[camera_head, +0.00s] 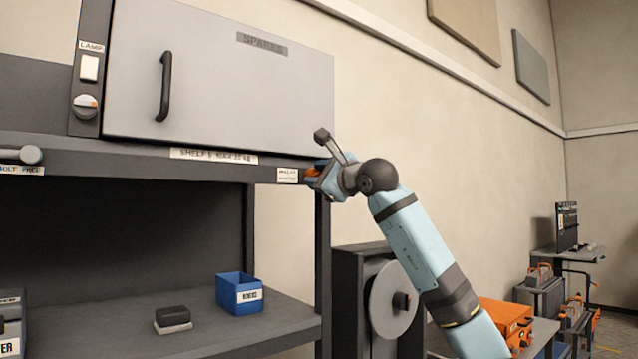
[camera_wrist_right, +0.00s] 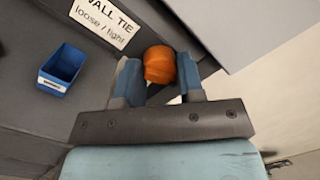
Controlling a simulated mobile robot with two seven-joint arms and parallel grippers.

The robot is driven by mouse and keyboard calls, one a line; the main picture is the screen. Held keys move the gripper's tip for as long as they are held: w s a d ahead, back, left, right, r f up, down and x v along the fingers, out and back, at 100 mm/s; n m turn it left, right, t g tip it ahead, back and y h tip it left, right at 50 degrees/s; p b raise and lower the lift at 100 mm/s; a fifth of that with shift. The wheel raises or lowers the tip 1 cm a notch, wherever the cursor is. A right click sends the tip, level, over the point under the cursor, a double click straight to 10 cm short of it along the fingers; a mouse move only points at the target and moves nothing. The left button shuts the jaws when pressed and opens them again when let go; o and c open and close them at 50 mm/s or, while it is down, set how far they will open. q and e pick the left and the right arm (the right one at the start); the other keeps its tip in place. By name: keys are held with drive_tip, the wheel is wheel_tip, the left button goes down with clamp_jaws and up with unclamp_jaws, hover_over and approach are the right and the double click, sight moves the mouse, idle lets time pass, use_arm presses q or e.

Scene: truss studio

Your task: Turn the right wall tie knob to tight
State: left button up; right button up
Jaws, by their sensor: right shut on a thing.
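The right wall tie knob is orange and shows between the fingers in the right wrist view (camera_wrist_right: 159,65). In the head view a sliver of the orange knob (camera_head: 312,172) shows at the right end of the shelf edge. My right gripper (camera_wrist_right: 158,82) is shut on the knob, with one blue finger on each side. It also shows in the head view (camera_head: 318,178), reaching the shelf edge from the right. A label (camera_wrist_right: 104,22) reading "WALL TIE loose / tight" sits beside the knob. The knob's pointer position cannot be told. My left gripper is not in view.
A grey cabinet (camera_head: 215,95) with a black handle stands on the shelf above. A blue bin (camera_head: 238,292) and a dark block (camera_head: 172,315) rest on the lower shelf. A reel (camera_head: 392,300) stands right of the rack, near my forearm. Orange cases (camera_head: 508,318) lie farther right.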

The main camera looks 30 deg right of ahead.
drive_tip(key=shift+a+f+m, duration=0.1)
drive_tip(key=shift+f+m, duration=0.05)
drive_tip(key=shift+m, duration=0.75)
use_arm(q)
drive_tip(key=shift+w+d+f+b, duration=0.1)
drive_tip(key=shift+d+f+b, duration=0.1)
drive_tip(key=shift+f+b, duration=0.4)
use_arm(e)
drive_tip(key=shift+m+h, duration=0.4)
drive_tip(key=shift+m, duration=0.9)
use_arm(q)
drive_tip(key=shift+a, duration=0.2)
use_arm(e)
drive_tip(key=o, duration=0.6)
use_arm(q)
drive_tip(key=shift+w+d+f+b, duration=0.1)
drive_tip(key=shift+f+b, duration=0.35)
drive_tip(key=shift+b, duration=0.75)
use_arm(e)
drive_tip(key=s, duration=0.9)
drive_tip(key=s+d+f, duration=0.1)
drive_tip(key=s, duration=0.3)
drive_tip(key=shift+s, duration=0.35)
